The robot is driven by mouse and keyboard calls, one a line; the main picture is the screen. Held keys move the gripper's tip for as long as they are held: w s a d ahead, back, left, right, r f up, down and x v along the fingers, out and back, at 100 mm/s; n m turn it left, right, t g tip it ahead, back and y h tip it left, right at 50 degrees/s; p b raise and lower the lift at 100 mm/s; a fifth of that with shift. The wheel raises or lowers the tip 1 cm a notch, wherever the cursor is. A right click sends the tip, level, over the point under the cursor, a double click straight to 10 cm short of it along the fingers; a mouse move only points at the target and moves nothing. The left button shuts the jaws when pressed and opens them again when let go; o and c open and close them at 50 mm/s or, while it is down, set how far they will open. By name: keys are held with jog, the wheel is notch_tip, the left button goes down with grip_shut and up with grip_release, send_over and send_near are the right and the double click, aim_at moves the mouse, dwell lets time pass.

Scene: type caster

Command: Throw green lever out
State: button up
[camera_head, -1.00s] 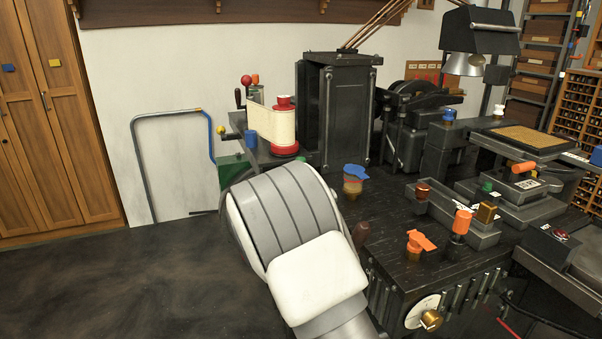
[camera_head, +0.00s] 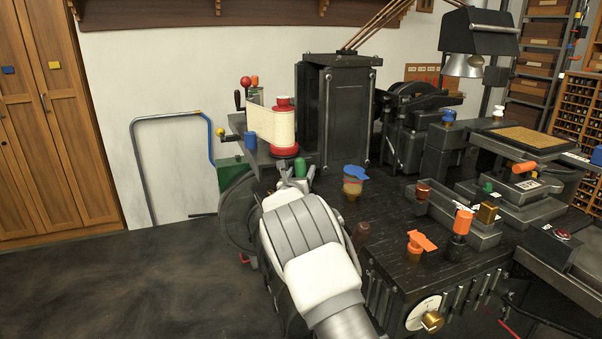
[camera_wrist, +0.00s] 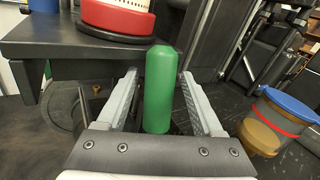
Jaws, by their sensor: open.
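The green lever (camera_wrist: 159,90) stands upright in the wrist view, a rounded green handle between my gripper's two grey fingers. My gripper (camera_wrist: 158,88) is open, with a visible gap on each side of the handle. In the head view the green lever's top (camera_head: 300,167) shows just beyond my gripper (camera_head: 296,180), below the red and cream paper roll. The lever's lower end is hidden by my gripper's palm in the wrist view and by my arm in the head view.
The paper spool (camera_head: 273,128) with its red base stands on a dark shelf close above the lever. A blue-topped jar (camera_head: 354,178) stands to the right. A tall black housing (camera_head: 340,110) rises behind. The floor at left (camera_head: 110,285) is clear.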

grip_shut()
dwell(0.4)
dwell(1.1)
